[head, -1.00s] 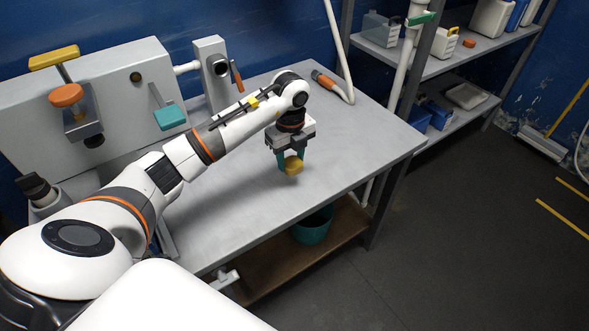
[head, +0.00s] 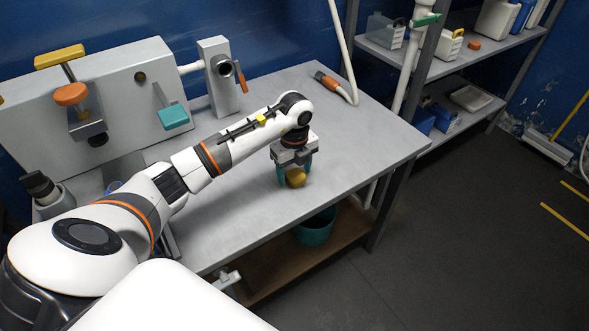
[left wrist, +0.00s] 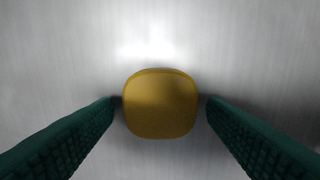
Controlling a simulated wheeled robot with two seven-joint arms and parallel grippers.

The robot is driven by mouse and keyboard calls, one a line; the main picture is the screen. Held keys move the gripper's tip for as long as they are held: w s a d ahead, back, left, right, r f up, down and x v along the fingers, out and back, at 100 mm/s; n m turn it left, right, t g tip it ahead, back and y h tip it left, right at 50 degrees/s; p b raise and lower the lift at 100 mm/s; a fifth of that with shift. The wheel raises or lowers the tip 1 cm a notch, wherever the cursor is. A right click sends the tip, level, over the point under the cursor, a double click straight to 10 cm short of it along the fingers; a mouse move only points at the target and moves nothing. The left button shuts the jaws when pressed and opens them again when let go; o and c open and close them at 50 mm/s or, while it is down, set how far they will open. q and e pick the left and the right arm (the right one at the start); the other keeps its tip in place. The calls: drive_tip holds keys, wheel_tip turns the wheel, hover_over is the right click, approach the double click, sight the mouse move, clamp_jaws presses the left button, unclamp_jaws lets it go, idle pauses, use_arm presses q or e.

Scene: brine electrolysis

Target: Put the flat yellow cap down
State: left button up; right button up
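The flat yellow cap (head: 296,178) is at the front part of the grey table, below my left gripper (head: 294,174). In the left wrist view the cap (left wrist: 160,104) is a rounded yellow square seen from above, with the bare metal table top behind it and shadow close around it. The teal fingers of my left gripper (left wrist: 160,100) stand on either side of it, with a narrow dark gap at each side. The gripper looks open around the cap. The cap's underside is hidden. My right gripper is not in view.
The grey table (head: 358,137) is clear around the gripper. A grey machine (head: 118,85) with yellow, orange and teal handles stands at the left. A hose with an orange end (head: 326,80) lies at the back. A teal bucket (head: 315,228) stands on the shelf below.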

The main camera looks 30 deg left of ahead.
sight(295, 174)
use_arm(q)
wheel_tip(295, 174, up, 12)
drive_tip(key=shift+r, duration=0.2)
idle(0.4)
idle(0.5)
